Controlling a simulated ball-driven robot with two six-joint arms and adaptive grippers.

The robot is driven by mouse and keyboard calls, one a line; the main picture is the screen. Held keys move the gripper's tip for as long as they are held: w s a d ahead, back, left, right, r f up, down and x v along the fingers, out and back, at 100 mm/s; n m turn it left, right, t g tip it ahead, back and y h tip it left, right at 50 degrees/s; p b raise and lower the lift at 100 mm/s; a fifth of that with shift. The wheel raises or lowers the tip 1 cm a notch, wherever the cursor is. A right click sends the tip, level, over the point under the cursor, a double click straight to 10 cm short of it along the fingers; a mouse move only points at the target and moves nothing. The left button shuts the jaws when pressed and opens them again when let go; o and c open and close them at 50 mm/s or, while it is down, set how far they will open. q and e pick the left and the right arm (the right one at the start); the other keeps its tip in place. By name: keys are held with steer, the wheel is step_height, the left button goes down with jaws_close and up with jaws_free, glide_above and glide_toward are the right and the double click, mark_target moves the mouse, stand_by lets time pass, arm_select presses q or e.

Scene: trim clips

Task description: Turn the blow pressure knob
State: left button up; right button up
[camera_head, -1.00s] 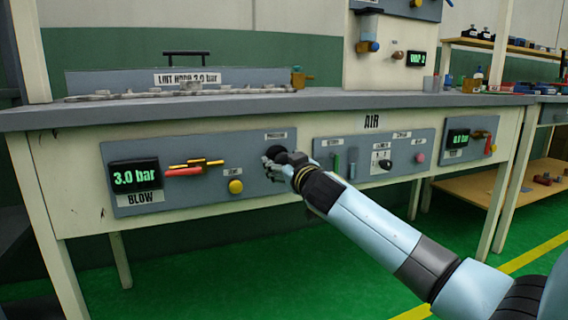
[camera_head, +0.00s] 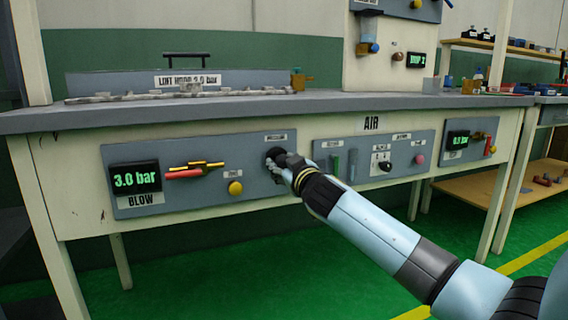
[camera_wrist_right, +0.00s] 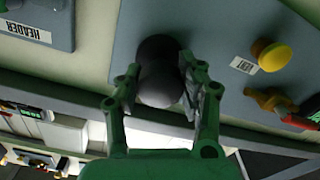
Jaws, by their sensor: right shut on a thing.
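The blow pressure knob (camera_head: 275,154) is a dark round knob on the right part of the grey blow panel (camera_head: 215,196), under a small label. My right gripper (camera_head: 283,162) is at the knob and hides much of it. In the right wrist view the dark knob (camera_wrist_right: 160,72) sits between the two fingers of my right gripper (camera_wrist_right: 162,88), which is shut on it. The blow display (camera_head: 135,177) reads 3.0 bar in green. My left gripper is not in view.
A red-handled brass valve (camera_head: 195,169) and a yellow vent button (camera_head: 235,188) sit left of the knob. The air panel (camera_head: 345,172) with several controls is to the right. The bench top (camera_head: 330,99) overhangs above. Green floor is open below.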

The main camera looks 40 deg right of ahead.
steer(key=n+p, duration=0.1)
steer(key=n, duration=0.3)
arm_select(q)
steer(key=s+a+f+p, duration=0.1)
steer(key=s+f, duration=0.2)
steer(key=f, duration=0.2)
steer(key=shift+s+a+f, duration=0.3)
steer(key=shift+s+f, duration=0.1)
arm_select(e)
steer(key=shift+n, duration=2)
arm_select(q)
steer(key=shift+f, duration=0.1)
arm_select(e)
steer(key=shift+f, duration=0.1)
steer(key=o, duration=1.2)
steer(key=v, duration=1.2)
